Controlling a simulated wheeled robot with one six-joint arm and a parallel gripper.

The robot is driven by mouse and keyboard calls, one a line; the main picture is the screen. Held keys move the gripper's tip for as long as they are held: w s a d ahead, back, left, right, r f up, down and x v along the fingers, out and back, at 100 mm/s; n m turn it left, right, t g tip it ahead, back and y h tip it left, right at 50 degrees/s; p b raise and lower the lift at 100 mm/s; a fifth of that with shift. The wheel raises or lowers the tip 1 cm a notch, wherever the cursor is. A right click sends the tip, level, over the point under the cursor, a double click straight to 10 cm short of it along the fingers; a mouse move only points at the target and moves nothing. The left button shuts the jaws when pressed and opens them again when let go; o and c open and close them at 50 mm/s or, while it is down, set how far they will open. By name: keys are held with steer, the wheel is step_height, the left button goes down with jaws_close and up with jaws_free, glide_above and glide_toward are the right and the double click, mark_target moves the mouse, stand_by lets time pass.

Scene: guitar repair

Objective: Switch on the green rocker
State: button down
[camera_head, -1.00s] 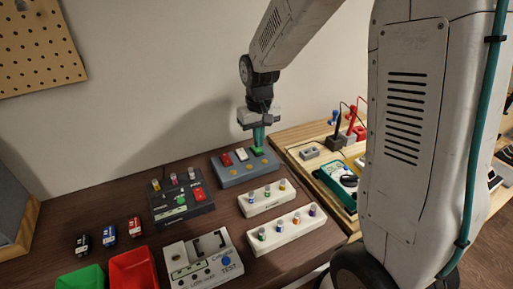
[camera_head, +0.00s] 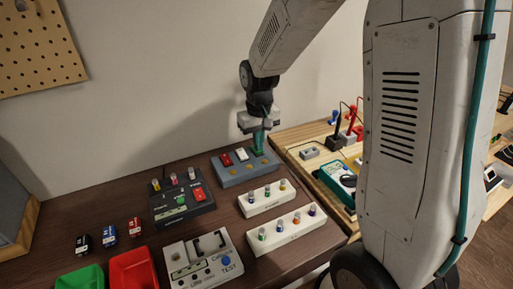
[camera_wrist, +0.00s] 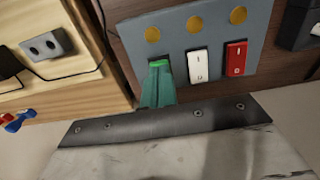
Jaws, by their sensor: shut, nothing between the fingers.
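The grey switch box (camera_head: 233,177) stands at the back of the dark table, with a red rocker (camera_head: 226,160), a white rocker (camera_head: 242,154) and the green rocker (camera_wrist: 158,63) in a row. Yellow discs lie in front of the rockers. My gripper (camera_head: 258,148) is shut and empty, with teal fingers pointing down at the green rocker. In the wrist view my fingertips (camera_wrist: 157,72) overlap the green rocker and hide most of it. I cannot tell whether they touch it or which way it is tilted.
A dark box (camera_head: 184,211) with buttons and a red switch sits left of the switch box. Two white holders (camera_head: 282,235) with small knobs stand in front. A pale test box (camera_head: 203,265) and red (camera_head: 133,272) and green bins lie nearer. A wooden bench adjoins at right.

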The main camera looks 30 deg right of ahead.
steer(key=shift+f, duration=0.25)
steer(key=shift+r, duration=3.55)
steer(key=s+r, duration=0.3)
steer(key=s, duration=0.6)
steer(key=s+a+r+t, duration=0.1)
steer(key=s+r, duration=0.2)
steer(key=s, duration=0.6)
steer(key=s+a+r, duration=0.1)
steer(key=s+r, duration=0.2)
steer(key=s, duration=0.6)
steer(key=shift+r, duration=0.3)
steer(key=shift+s, duration=0.1)
